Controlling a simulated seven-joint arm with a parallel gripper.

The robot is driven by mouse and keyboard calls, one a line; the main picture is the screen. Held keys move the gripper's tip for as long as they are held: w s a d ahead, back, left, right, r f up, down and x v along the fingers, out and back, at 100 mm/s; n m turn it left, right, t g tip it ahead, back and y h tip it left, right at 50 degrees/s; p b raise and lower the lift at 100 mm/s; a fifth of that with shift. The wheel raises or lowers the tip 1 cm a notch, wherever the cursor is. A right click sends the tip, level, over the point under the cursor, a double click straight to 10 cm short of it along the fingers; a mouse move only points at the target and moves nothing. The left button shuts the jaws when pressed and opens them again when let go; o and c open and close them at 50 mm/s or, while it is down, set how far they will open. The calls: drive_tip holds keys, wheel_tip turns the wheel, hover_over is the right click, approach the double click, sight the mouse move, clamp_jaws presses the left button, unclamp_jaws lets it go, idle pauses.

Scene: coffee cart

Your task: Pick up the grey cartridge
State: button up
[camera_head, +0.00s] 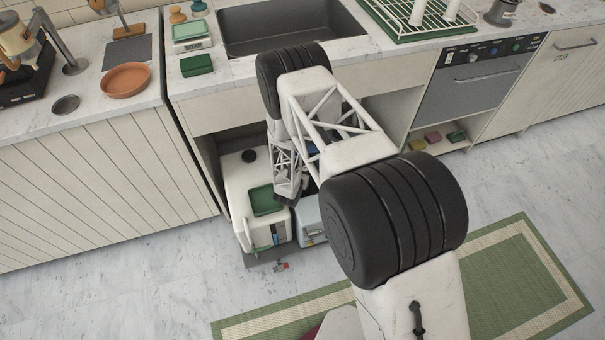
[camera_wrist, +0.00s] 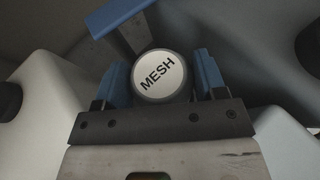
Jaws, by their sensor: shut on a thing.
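A round cartridge (camera_wrist: 160,82) sits between the blue fingers of my gripper (camera_wrist: 162,72) in the wrist view. Its end face has a white label reading "MESH" and a grey rim faces the camera. The fingers stand on both sides of it and are shut on it. The rest of its body is hidden behind the end face. In the head view my arm reaches down into the open space under the sink, and its links hide the gripper and the cartridge.
A white unit (camera_head: 241,190) with a green top panel (camera_head: 267,200) stands under the sink (camera_head: 290,27), beside a pale blue-grey box (camera_head: 309,220). In the wrist view a blue bar (camera_wrist: 118,15) lies just beyond the cartridge, with pale walls close on both sides. A green mat (camera_head: 500,270) lies on the floor.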

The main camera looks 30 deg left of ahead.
drive_tip(key=shift+r, duration=3.3)
drive_tip(key=shift+w+r, duration=0.1)
